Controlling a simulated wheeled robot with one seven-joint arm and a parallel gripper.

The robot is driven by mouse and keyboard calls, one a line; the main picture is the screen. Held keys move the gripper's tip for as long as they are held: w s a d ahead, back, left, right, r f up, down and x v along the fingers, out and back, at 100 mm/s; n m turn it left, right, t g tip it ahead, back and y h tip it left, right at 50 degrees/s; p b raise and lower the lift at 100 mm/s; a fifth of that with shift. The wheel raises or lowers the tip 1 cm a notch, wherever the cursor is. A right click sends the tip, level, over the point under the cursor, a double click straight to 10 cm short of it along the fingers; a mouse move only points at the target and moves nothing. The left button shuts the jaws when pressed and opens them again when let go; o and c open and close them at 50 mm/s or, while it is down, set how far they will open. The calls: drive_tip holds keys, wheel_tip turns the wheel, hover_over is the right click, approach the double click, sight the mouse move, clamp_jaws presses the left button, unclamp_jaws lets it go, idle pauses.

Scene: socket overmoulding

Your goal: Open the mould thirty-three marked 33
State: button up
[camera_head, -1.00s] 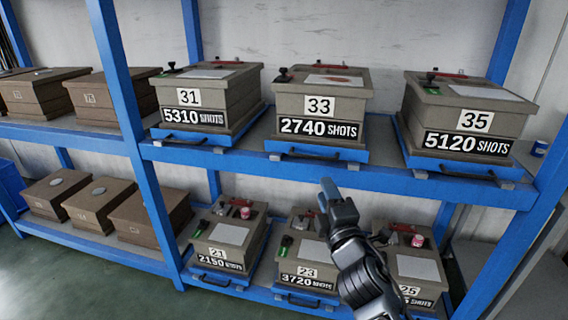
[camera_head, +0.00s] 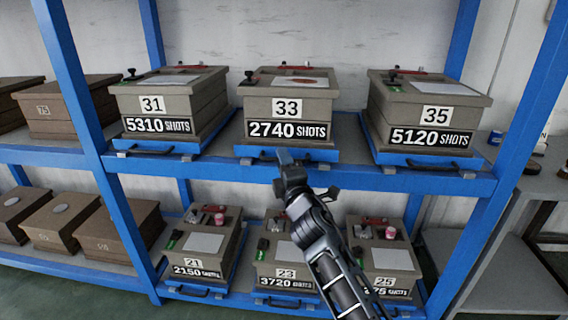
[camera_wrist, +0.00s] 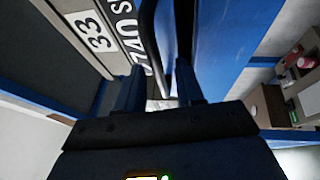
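Mould 33 (camera_head: 305,102) is a grey-brown box with a "33" label and a "2740 SHOTS" plate, in the middle of the upper shelf. Its lid is on. A black knob (camera_head: 249,76) and a red part (camera_head: 294,67) show on top. It stands on a blue tray (camera_head: 322,154) with a black front handle, partly hidden by my gripper (camera_head: 285,157). In the wrist view, my gripper (camera_wrist: 159,92) has its fingers apart, with the dark handle bar (camera_wrist: 150,35) ahead of and apparently between them. I cannot tell whether they touch it. The label shows sideways there (camera_wrist: 95,30).
Mould 31 (camera_head: 160,97) stands to the left and mould 35 (camera_head: 420,105) to the right, on similar trays. Moulds 21 (camera_head: 204,245), 23 (camera_head: 285,262) and 25 (camera_head: 384,262) are on the lower shelf. Blue posts (camera_head: 75,90) frame the rack. A grey table (camera_head: 540,180) is at right.

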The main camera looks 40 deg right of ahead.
drive_tip(key=shift+c, duration=0.2)
clamp_jaws()
idle(0.4)
